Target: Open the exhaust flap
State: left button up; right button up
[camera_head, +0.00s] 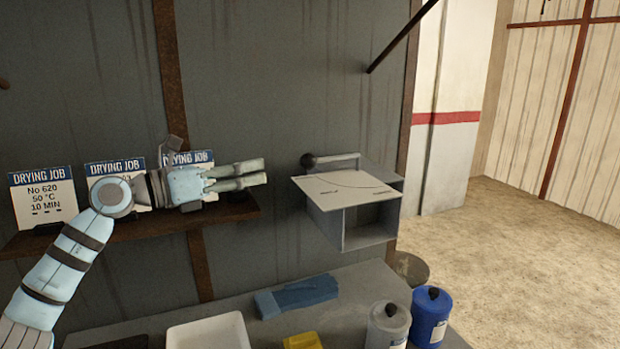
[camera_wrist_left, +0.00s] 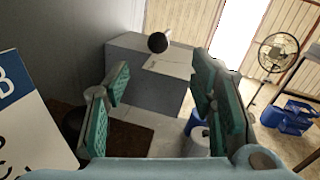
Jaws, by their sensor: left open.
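The exhaust flap unit is a grey box (camera_head: 370,233) on the wall, right of centre in the head view, with an open-looking front. A pale plate (camera_head: 345,190) with a curved line and small unreadable marks lies on top. A lever (camera_head: 338,157) with a dark round knob (camera_head: 307,160) sits at the plate's back edge, the knob at its left end. The flap itself is not clearly visible. My left gripper (camera_head: 262,172) is open and empty, left of the box and apart from it. In the left wrist view the knob (camera_wrist_left: 158,42) and box (camera_wrist_left: 145,75) show beyond the spread fingers.
Drying job cards (camera_head: 43,195) stand on a shelf (camera_head: 235,212) behind and below my left arm. The bench (camera_head: 240,297) below holds a blue tool-like object (camera_head: 297,296), a white tray (camera_head: 210,334), a yellow item (camera_head: 303,341), and grey (camera_head: 388,325) and blue (camera_head: 431,315) canisters.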

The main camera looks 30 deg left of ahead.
aim_at(301, 163)
pick_arm(q)
jog(key=shift+w+f, duration=0.1)
jog(key=shift+f, duration=0.5)
jog(key=shift+w+r, duration=0.1)
jog(key=shift+w, duration=0.15)
jog(key=p+x, duration=0.5)
jog(key=x, duration=0.8)
jog(key=shift+d+r+p, duration=0.15)
jog(key=shift+p, duration=0.25)
jog(key=shift+w+d, duration=0.25)
jog(key=shift+w, duration=0.2)
pick_arm(e)
jog(key=r, duration=0.5)
jog(key=shift+w+r, duration=0.1)
jog(key=shift+w, duration=0.15)
pick_arm(q)
jog(key=shift+s, duration=0.1)
jog(key=shift+c, duration=0.4)
grip_shut()
